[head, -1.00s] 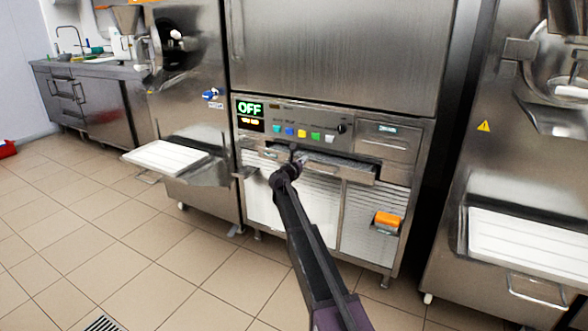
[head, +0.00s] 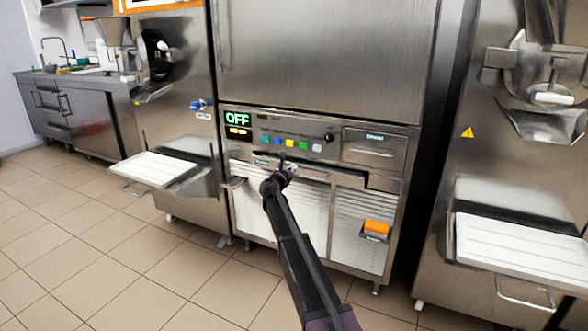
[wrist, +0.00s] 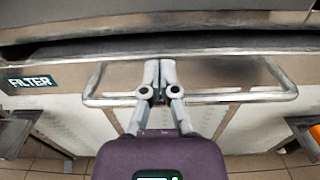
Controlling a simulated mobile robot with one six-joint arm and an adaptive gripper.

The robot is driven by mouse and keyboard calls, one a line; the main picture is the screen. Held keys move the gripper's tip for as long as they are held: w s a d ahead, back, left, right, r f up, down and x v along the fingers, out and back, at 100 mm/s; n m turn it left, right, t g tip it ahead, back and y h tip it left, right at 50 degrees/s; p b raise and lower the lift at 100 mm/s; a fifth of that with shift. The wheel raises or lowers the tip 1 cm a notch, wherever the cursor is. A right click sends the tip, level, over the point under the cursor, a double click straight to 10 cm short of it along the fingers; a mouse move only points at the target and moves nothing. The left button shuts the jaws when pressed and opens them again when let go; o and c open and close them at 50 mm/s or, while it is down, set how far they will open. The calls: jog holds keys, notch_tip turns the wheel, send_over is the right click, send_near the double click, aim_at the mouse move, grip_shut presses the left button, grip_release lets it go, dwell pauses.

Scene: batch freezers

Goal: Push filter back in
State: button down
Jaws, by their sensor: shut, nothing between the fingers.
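The filter is a wide, shallow steel drawer (head: 335,179) under the control panel of the middle machine. The wrist view shows its steel front (wrist: 225,75), a dark green FILTER label (wrist: 30,82) at left and a wire handle (wrist: 245,97). A dark band shows above the front, between it and the panel.
An orange-handled part (head: 376,227) is on the machine's lower right. White trays jut out from the left machine (head: 155,169) and right machine (head: 510,250). The tiled floor (head: 150,265) in front is clear.

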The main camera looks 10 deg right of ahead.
jog(key=v, duration=1.2)
jog(key=shift+s+a, duration=0.3)
jog(key=shift+r, duration=0.1)
jog(key=c, duration=0.8)
grip_release()
jog(key=shift+s+d, duration=0.1)
jog(key=shift+o, duration=0.6)
jog(key=s+d+f+m+g+p, duration=0.1)
jog(key=s+d+f+m+g, duration=0.3)
jog(key=s+d+m, duration=0.3)
jog(key=s+m, duration=0.2)
jog(key=s, duration=0.1)
jog(key=shift+d+f+g, duration=0.25)
jog(key=shift+f+g, duration=0.15)
jog(key=s+d+f+m+g+y+p, duration=0.1)
jog(key=s+f+m+g+y, duration=0.3)
jog(key=s+m, duration=0.55)
jog(key=s+d+f+m+g+y+p, duration=0.15)
jog(key=s+f+m+g, duration=0.3)
jog(key=s, duration=0.95)
jog(key=s+a+f+m+y, duration=0.1)
jog(key=s+a+m+y, duration=0.1)
jog(key=s, duration=0.3)
jog(key=s+a+m+g+y, duration=0.1)
jog(key=s+m+y, duration=0.2)
jog(key=s+m, duration=0.1)
jog(key=shift+s+a+f, duration=0.35)
jog(key=shift+s+a, duration=0.05)
jog(key=shift+s, duration=0.35)
jog(key=shift+g, duration=0.25)
